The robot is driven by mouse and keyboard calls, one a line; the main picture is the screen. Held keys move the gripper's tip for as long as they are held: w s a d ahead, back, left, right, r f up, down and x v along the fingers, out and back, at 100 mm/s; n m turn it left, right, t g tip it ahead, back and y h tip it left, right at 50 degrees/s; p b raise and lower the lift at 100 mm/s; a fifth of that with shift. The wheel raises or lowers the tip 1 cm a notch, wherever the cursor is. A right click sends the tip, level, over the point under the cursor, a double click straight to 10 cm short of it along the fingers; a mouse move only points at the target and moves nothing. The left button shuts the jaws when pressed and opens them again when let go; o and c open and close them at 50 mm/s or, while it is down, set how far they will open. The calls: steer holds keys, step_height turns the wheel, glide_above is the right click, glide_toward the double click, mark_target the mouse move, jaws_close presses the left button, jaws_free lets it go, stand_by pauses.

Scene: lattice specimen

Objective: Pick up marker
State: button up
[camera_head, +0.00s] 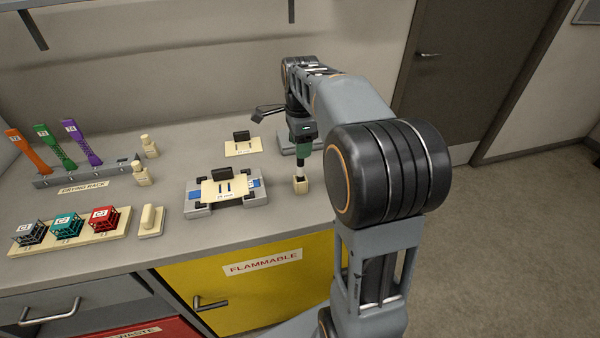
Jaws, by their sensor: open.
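My gripper (303,147) points down near the right end of the bench, below a dark and green wrist. It is open, but its fingers are small and hard to make out. A pale, slim upright piece (301,170) shows directly below it and looks like the marker. Its lower end meets a small cream block (300,186) with a dark opening in its top. Whether the gripper touches the marker cannot be told.
A grey fixture with a cream plate (217,193) stands left of the block, with another cream plate (243,147) behind. A drying rack (85,173) with colored strips and a tray (70,233) of small lattice cubes are farther left.

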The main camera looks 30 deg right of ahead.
mark_target(301, 162)
steer(key=shift+f, duration=3.3)
steer(key=shift+c, duration=0.3)
jaws_close()
